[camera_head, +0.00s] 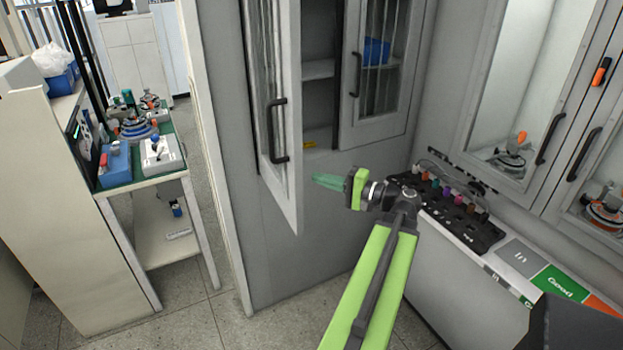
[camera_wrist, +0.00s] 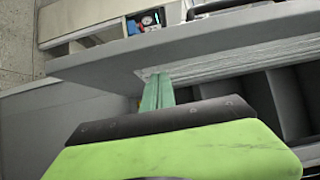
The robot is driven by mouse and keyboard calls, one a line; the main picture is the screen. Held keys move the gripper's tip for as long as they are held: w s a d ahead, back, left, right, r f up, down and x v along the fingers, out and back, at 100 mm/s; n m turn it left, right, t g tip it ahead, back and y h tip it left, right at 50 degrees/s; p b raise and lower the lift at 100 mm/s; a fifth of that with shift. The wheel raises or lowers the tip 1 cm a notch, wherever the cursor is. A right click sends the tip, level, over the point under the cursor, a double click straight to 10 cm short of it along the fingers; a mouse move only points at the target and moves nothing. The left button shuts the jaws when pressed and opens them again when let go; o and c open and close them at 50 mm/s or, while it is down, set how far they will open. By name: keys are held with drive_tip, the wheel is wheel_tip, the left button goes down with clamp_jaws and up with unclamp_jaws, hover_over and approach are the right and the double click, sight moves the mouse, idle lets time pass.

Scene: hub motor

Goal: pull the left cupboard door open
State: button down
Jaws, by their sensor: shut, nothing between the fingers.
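The left cupboard door (camera_head: 287,196) is a grey frame with a glass pane and a dark vertical handle (camera_head: 277,130). It stands partly open, swung out toward me, and a gap shows the shelves inside. The right cupboard door (camera_head: 376,128) also has a glass pane and a dark handle (camera_head: 357,75). My gripper (camera_head: 316,179) has green fingers, shut and empty, just right of the left door's lower edge, on its inner side. In the wrist view the fingers (camera_wrist: 157,92) point at the door panel (camera_wrist: 200,42). I cannot tell whether they touch it.
A shelf unit (camera_head: 150,185) with tools and blue boxes stands at the left, past a pale partition edge. A black rack (camera_head: 450,215) with coloured items lies on the counter at right, below glass cabinets (camera_head: 525,90). Floor (camera_head: 200,320) is free at lower left.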

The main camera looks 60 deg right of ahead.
drive_tip(key=s+d, duration=0.1)
drive_tip(key=s, duration=1.3)
drive_tip(key=shift+s+d, duration=0.15)
drive_tip(key=shift+s, duration=0.1)
